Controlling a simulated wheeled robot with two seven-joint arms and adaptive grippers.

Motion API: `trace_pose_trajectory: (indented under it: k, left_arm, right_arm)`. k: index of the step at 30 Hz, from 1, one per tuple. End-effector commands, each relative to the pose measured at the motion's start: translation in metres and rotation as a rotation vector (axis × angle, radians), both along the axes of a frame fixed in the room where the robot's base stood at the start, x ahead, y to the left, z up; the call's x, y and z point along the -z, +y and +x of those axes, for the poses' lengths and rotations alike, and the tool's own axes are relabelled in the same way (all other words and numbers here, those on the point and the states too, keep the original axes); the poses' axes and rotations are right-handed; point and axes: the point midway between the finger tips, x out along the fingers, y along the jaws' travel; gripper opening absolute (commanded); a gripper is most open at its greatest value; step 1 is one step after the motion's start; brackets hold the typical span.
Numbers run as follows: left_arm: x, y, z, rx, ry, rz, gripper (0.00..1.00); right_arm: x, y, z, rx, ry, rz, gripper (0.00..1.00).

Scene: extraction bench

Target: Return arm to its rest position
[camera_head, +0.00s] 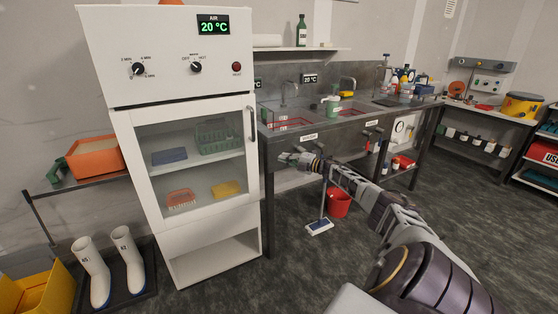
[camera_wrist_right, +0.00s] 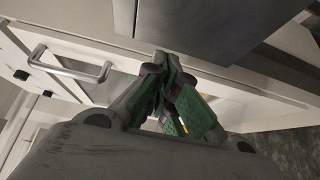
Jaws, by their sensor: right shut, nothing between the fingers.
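My right arm reaches in from the lower right in the head view. Its gripper (camera_head: 288,158) is in front of the sink bench's left end, just right of the white cabinet. In the right wrist view the gripper (camera_wrist_right: 172,62) has its green-padded fingers brought together, with nothing held between them. The cabinet door's handle (camera_wrist_right: 105,72) shows to the left of the fingers there, apart from them. My left gripper does not show in either view.
The white cabinet (camera_head: 190,240) has a closed glass door with baskets inside. The sink bench (camera_head: 310,128) runs behind my right arm. A red bucket (camera_head: 339,203) and a floor brush (camera_head: 319,227) stand below it. White boots (camera_head: 95,270) are at lower left. Floor right of the bucket is clear.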

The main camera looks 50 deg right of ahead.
Motion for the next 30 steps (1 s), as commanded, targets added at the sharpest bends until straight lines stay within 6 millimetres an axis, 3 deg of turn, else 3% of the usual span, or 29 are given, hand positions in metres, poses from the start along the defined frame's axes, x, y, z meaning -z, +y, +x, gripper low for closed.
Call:
trace_pose_trajectory:
  k: [22,30]
  left_arm:
    - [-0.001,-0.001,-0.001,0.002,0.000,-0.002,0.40]
    - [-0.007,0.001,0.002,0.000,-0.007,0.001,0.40]
  right_arm:
    - [0.000,-0.004,-0.003,-0.001,0.000,0.000,0.00]
    - [0.022,0.019,0.010,0.011,0.021,0.035,0.00]
